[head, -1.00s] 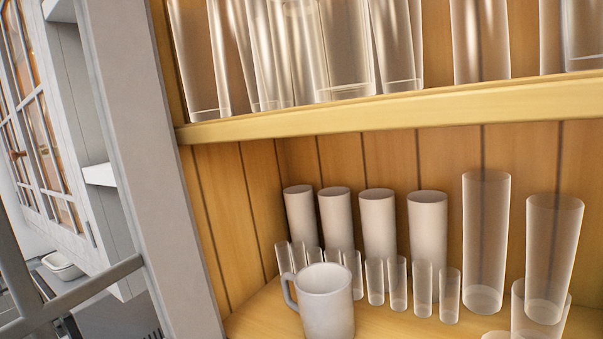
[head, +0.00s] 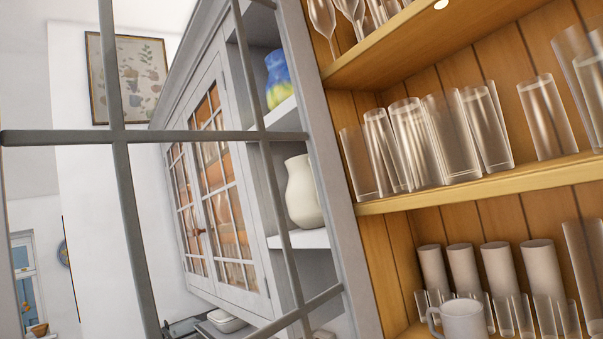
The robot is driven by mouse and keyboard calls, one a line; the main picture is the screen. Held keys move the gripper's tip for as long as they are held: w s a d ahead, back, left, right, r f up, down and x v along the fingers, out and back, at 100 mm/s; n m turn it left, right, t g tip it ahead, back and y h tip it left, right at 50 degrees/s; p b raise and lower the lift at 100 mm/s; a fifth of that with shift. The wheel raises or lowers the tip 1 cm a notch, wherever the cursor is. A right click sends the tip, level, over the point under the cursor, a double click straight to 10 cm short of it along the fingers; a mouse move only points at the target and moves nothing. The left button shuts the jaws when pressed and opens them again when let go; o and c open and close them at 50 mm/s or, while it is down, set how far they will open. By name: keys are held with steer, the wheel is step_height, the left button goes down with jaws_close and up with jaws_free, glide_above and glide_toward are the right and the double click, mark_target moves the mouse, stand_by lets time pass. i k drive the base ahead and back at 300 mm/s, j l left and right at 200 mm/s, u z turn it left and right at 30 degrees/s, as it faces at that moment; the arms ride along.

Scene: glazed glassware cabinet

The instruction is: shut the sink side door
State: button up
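A glazed door with thin grey bars (head: 118,136) stands open across the left of the head view, close to me. I look through its panes, and its outer edges run out of the picture. It meets the grey post (head: 335,180) at the left side of the open glassware cabinet. No sink shows, so I cannot confirm from the picture that this is the sink side door. My gripper is not in view, and no contact with the door shows.
Wooden shelves (head: 480,185) hold several glasses, with a white mug (head: 463,320) low down. Beyond the door are a shut glazed wall cabinet (head: 215,185), open shelves with a cream vase (head: 302,190) and a blue-green vase (head: 277,80), and a framed picture (head: 130,75).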

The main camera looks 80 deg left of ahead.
mark_target(354, 285)
steer(key=k+j+z, duration=0.1)
steer(key=k, duration=0.4)
steer(key=k+j, duration=0.2)
steer(key=k, duration=0.35)
steer(key=k+u, duration=0.2)
steer(key=u, duration=0.25)
steer(key=k+j+u, duration=0.2)
steer(key=u, duration=0.3)
